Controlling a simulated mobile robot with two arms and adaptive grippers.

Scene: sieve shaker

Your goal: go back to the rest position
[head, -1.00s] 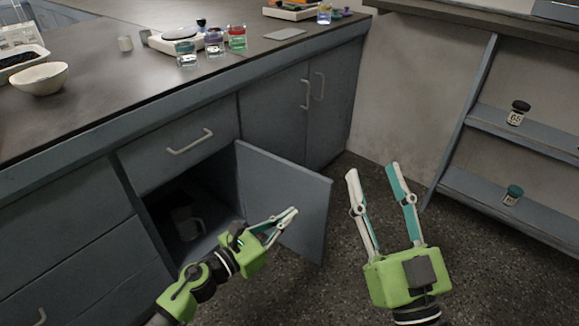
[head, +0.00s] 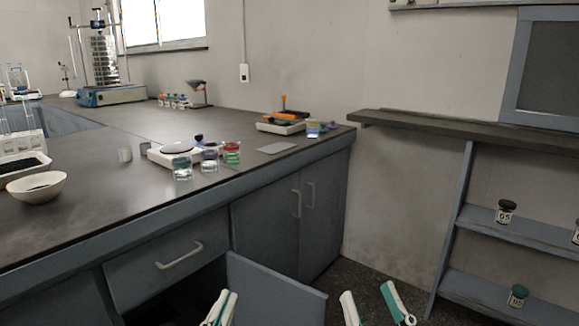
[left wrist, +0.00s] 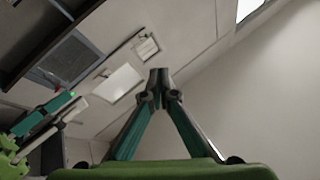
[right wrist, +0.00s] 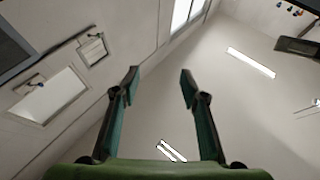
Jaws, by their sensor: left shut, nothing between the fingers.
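My left gripper (head: 222,306) shows at the bottom of the head view, in front of the open cabinet door (head: 275,290). It is shut and empty; its fingertips meet in the left wrist view (left wrist: 159,74). My right gripper (head: 367,292) is at the bottom of the head view, to the right of the door and over the floor. It is open with nothing between its fingers, as the right wrist view (right wrist: 158,76) also shows. Both wrist views look up at walls and ceiling. The arms behind the fingers are out of the head view.
The counter (head: 100,215) carries a white bowl (head: 37,188), a white scale (head: 170,152) and several jars. The lower cabinet stands open under the drawer (head: 170,258). A shelf unit (head: 490,224) with lidded jars is at the right. The floor between is clear.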

